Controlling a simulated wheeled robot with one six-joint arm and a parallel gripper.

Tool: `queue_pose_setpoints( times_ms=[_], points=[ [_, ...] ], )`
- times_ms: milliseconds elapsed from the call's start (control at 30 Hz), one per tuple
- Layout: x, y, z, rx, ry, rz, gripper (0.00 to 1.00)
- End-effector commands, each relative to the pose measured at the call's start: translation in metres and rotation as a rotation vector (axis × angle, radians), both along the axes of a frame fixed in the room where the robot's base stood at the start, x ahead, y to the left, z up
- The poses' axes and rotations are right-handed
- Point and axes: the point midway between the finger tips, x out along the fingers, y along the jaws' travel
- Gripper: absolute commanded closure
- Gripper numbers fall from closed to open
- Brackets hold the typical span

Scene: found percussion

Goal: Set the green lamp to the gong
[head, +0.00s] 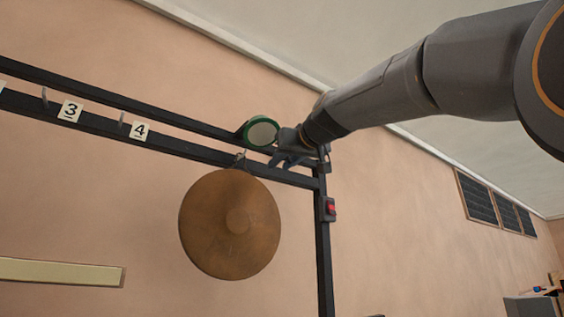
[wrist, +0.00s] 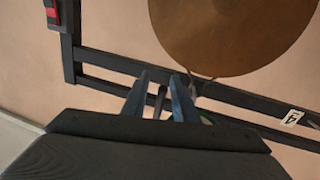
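The green lamp (head: 262,132), a round pale face in a green rim, sits at the upper rail of a black rack in the head view. A sliver of green (wrist: 206,120) shows behind my right finger in the wrist view. The bronze gong (head: 230,225) hangs from the lower rail, below and left of the lamp; its edge fills the top of the wrist view (wrist: 225,30). My gripper (head: 283,161) is just right of the lamp at the rails. In the wrist view its fingers (wrist: 160,76) are apart, with a thin dark peg between them and gaps beside it.
The rack's lower rail (head: 190,155) carries hooks and number cards 3 (head: 70,110) and 4 (head: 140,131) to the left. A red switch box (head: 329,209) is on the right post. A pale bar (head: 60,272) is at the lower left.

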Motion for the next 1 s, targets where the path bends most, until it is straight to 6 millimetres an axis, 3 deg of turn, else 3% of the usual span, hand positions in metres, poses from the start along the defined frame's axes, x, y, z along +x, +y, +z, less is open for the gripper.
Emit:
queue_pose_setpoints(
  times_ms=[33, 200, 1000],
  points=[
    [0.0, -0.0001, -0.0001, 0.0, 0.0, 0.0, 0.74],
    [-0.0001, -0.0002, -0.0001, 0.0, 0.0, 0.0, 1.0],
    [-0.0002, -0.0004, 0.0001, 0.0, 0.0, 0.0, 1.0]
  ],
)
